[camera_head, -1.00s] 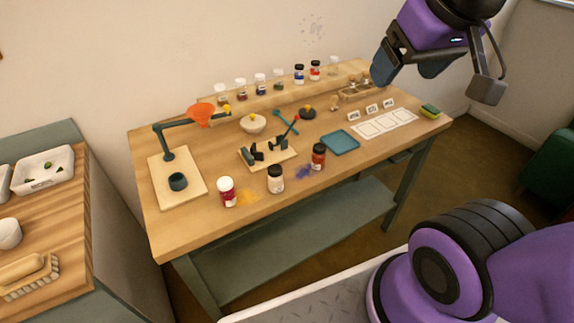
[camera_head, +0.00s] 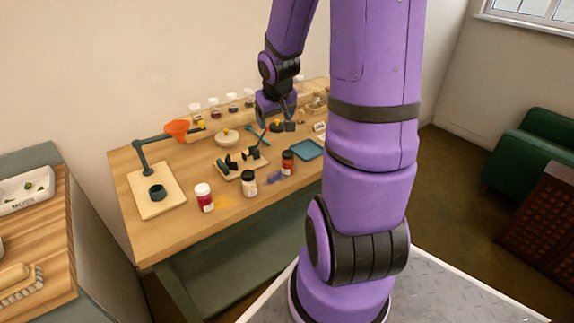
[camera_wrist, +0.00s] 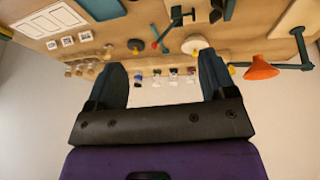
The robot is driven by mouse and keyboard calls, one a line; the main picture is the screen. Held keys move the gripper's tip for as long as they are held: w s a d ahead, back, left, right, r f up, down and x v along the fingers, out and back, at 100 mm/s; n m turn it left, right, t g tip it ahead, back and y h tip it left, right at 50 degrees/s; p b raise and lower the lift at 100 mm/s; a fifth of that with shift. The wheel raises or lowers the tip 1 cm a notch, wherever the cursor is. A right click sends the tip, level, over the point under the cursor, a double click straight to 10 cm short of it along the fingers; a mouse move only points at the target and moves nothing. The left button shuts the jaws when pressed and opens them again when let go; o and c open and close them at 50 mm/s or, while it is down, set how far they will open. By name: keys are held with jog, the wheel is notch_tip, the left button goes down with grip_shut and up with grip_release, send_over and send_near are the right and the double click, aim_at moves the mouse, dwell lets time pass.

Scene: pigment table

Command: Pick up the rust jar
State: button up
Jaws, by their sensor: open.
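My gripper (camera_head: 276,124) is over the rear part of the table, farther back than the rust-red jar. In the wrist view my gripper (camera_wrist: 163,62) is open and empty, with its fingers wide apart. Small jars of the back row (camera_wrist: 173,73) show between the fingers, upside down and too small to identify surely. My gripper and arm hide part of that row in the head view.
A jointed stand with an orange funnel (camera_head: 177,127) is at the left. A black clamp on a board (camera_head: 241,163), a pale bowl (camera_head: 226,138) and a teal tray (camera_head: 308,150) occupy the middle. My arm hides the table's right end.

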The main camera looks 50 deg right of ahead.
jog(key=m, duration=0.1)
send_near(289, 154)
jog(key=d+f, duration=0.1)
jog(key=shift+y, duration=0.4)
jog(key=shift+w+x, duration=0.15)
jog(key=shift+x, duration=1.35)
jog(key=shift+w+x, duration=0.15)
jog(key=shift+x, duration=1.3)
jog(key=shift+t, duration=0.3)
jog(key=shift+x, duration=2.45)
jog(key=shift+s, duration=0.1)
jog(key=c, duration=1.1)
